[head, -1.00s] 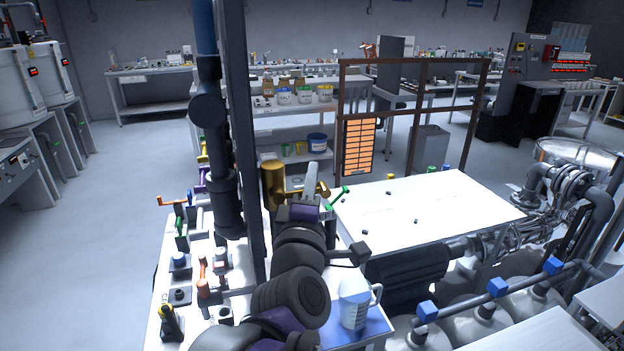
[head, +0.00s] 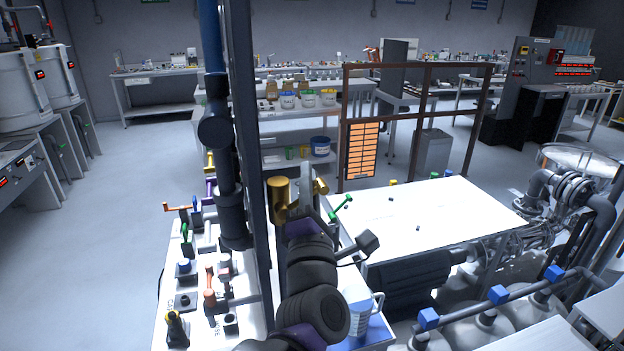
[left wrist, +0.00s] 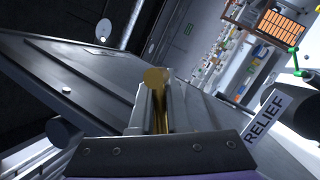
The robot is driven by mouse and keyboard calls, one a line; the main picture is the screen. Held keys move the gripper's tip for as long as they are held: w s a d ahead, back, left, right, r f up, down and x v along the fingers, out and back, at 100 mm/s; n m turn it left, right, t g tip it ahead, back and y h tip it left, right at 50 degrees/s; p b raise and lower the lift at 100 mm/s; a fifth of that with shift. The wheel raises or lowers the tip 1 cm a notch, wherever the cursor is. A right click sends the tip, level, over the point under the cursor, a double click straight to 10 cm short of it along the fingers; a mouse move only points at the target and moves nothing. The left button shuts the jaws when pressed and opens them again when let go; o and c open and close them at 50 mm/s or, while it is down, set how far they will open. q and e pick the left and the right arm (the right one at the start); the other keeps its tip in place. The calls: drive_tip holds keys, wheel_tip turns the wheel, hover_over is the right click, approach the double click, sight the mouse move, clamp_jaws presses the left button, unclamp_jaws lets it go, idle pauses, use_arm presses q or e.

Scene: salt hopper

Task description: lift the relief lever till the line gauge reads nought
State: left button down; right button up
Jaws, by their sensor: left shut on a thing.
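My left gripper (head: 307,190) is at the brass fitting beside the dark upright column in the head view. In the left wrist view its two grey fingers (left wrist: 152,108) are shut on a brass bar with a round end (left wrist: 155,76), which I take to be the relief lever. A white tag reading RELIEF (left wrist: 266,116) shows to the right of the fingers. In the head view a brass cylinder (head: 279,198) stands just left of the gripper, and the fingers and wrist hide most of the lever. I cannot make out the line gauge or its reading. My right gripper is not in view.
A bench with small coloured valves (head: 209,290) lies left of the column. A green-handled part (head: 342,208) is close to the gripper's right. A white table (head: 440,215) with a few small dark bits and a jug (head: 360,318) are further right. Open floor lies left.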

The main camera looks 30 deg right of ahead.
use_arm(q)
drive_tip(key=shift+a+r+n+t+y, duration=0.1)
drive_tip(key=shift+r+n+t+y, duration=0.2)
drive_tip(key=shift+n, duration=0.2)
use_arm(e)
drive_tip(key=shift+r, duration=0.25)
use_arm(q)
drive_tip(key=c, duration=0.9)
unclamp_jaws()
drive_tip(key=shift+a, duration=0.1)
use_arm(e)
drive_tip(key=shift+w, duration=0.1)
use_arm(q)
drive_tip(key=shift+f, duration=0.1)
drive_tip(key=b+v, duration=0.1)
drive_tip(key=v, duration=0.9)
drive_tip(key=shift+s+a, duration=0.25)
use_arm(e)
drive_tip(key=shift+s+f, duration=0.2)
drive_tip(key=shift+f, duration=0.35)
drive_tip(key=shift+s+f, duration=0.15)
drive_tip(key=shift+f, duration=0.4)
